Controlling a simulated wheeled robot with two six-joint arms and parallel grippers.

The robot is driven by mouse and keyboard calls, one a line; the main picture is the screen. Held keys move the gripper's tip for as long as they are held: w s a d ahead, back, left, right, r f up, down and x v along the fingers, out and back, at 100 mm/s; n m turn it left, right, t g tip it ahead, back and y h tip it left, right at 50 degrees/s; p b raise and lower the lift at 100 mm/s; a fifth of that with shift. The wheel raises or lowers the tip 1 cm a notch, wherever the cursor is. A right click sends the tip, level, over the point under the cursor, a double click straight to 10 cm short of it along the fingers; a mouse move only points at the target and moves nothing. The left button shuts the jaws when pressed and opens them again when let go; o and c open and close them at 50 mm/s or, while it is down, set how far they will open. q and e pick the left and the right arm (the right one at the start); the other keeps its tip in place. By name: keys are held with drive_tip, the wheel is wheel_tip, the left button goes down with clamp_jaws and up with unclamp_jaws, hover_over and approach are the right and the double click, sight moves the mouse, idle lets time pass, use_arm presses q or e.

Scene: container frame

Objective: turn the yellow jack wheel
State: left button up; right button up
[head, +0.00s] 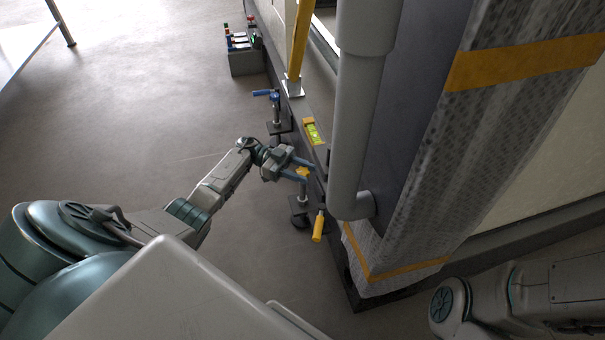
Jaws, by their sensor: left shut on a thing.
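The yellow jack wheel (302,171) is a small yellow piece on top of a jack at the frame's lower rail, left of the thick grey pipe. The jack's post and foot (299,208) show below it. My left gripper (307,171) reaches in from the left and is shut on the yellow jack wheel, its blue-grey fingers on either side. The fingers hide part of the wheel. My right arm shows at the bottom right, but its gripper is out of the picture.
A blue jack wheel (266,93) stands farther back along the rail. A yellow-green level (313,132) lies on the rail. A yellow handle (319,226) hangs near the grey pipe (355,120). A wrapped column (470,150) stands right.

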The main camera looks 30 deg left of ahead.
use_arm(q)
drive_tip(key=shift+a, duration=0.1)
idle(0.3)
drive_tip(key=o, duration=1)
drive_tip(key=shift+c, duration=0.2)
drive_tip(key=s+a+b, duration=0.1)
drive_tip(key=a, duration=0.9)
drive_tip(key=shift+s+a, duration=0.15)
drive_tip(key=shift+a, duration=0.2)
drive_tip(key=shift+f, duration=0.1)
